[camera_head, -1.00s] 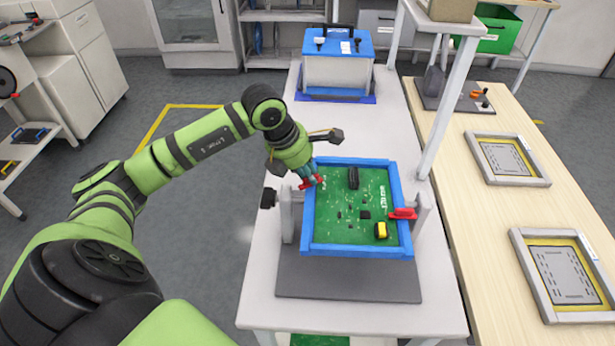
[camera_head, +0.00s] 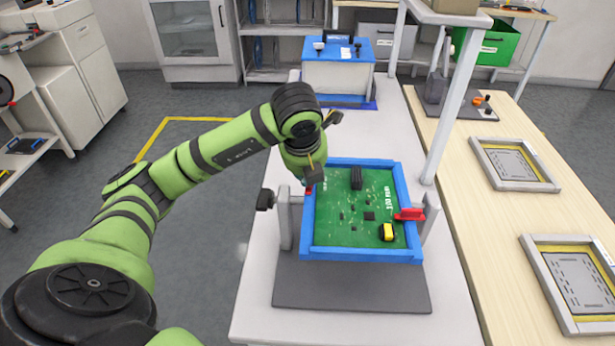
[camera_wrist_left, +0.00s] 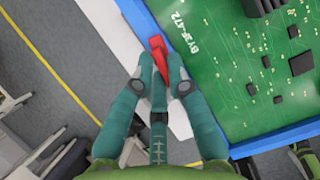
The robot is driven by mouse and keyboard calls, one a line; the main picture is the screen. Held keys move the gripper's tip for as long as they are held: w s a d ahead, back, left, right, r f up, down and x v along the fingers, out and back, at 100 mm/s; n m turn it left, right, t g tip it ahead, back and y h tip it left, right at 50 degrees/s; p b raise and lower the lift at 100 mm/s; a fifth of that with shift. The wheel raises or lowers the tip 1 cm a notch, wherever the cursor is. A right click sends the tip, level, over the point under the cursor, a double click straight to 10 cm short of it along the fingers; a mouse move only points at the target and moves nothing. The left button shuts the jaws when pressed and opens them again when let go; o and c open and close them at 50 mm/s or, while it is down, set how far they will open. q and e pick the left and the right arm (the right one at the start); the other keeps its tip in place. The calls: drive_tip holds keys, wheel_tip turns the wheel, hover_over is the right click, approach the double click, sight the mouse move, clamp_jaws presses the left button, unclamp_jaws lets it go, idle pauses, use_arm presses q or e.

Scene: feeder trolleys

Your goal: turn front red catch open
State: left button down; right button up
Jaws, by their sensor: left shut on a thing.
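A green circuit board in a blue frame (camera_head: 361,255) sits in a grey fixture on the white table. My left gripper (camera_wrist_left: 159,84) is shut on a red catch (camera_wrist_left: 157,52) at the frame's left side. In the wrist view the catch points up between the teal fingers, close along the blue frame edge. In the head view my gripper hides most of this catch; only a small red bit (camera_head: 308,190) shows. A second red catch (camera_head: 410,214) lies across the frame's right edge, with nothing holding it. My right gripper is not in view.
The board carries a black block (camera_head: 356,178) and a yellow part (camera_head: 387,232). A dark knob (camera_head: 265,199) sticks out left of the fixture. A white post (camera_head: 452,110) stands behind right. A blue-lidded box (camera_head: 337,75) is at the back. Framed panels (camera_head: 515,163) lie on the wooden bench.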

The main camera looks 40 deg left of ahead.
use_arm(q)
drive_tip(key=shift+w+n+y, duration=0.1)
drive_tip(key=shift+n+y, duration=0.2)
drive_tip(key=shift+n, duration=0.5)
drive_tip(key=shift+r+b, duration=0.1)
drive_tip(key=shift+b, duration=0.2)
drive_tip(key=c, duration=1.2)
unclamp_jaws()
drive_tip(key=v, duration=1.2)
drive_tip(key=shift+d, duration=0.1)
